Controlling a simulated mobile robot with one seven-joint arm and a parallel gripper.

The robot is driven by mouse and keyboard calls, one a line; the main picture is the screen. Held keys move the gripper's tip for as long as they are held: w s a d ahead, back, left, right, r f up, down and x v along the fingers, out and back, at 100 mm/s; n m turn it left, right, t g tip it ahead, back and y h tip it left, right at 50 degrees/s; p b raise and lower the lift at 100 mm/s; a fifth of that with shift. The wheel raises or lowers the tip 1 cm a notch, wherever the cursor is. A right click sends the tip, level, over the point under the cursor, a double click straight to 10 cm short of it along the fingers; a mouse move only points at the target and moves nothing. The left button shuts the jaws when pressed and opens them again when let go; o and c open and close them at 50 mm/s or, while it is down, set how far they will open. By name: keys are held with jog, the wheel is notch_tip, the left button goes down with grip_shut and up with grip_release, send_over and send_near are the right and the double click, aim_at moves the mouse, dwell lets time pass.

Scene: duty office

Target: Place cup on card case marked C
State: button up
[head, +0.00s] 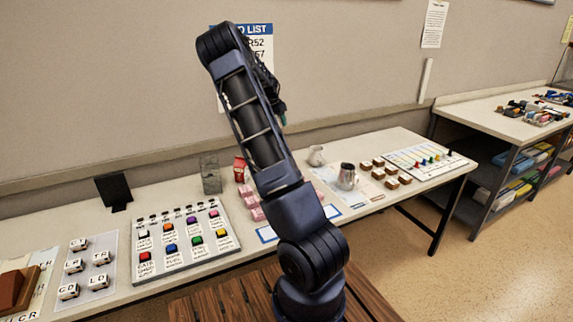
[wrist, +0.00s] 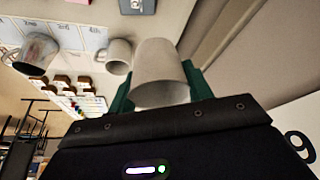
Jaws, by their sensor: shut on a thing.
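My gripper (wrist: 159,88) is shut on a white cup (wrist: 160,65), with a green finger on each side of it in the wrist view. In the head view my gripper (head: 279,108) is raised above the table near the wall, mostly behind my arm, and the held cup is hidden there. Small brown-and-white blocks (head: 391,183) stand in rows on the right half of the table, and they also show in the wrist view (wrist: 82,84). Any letters on them are too small to read, so I cannot tell which thing is the case marked C.
A pale mug (head: 316,156) and a metal pitcher (head: 347,177) stand left of the blocks. A board with coloured pegs (head: 428,159) lies to their right. Pink blocks (head: 250,202), a red carton (head: 240,170) and a button board (head: 185,240) are farther left.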

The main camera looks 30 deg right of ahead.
jog(key=s+d, duration=0.2)
jog(key=d, duration=0.2)
jog(key=shift+m, duration=0.5)
notch_tip(320, 180, down, 20)
jog(key=shift+s+a+r, duration=0.1)
jog(key=shift+r, duration=0.05)
jog(key=o, duration=0.9)
jog(key=shift+o, duration=0.2)
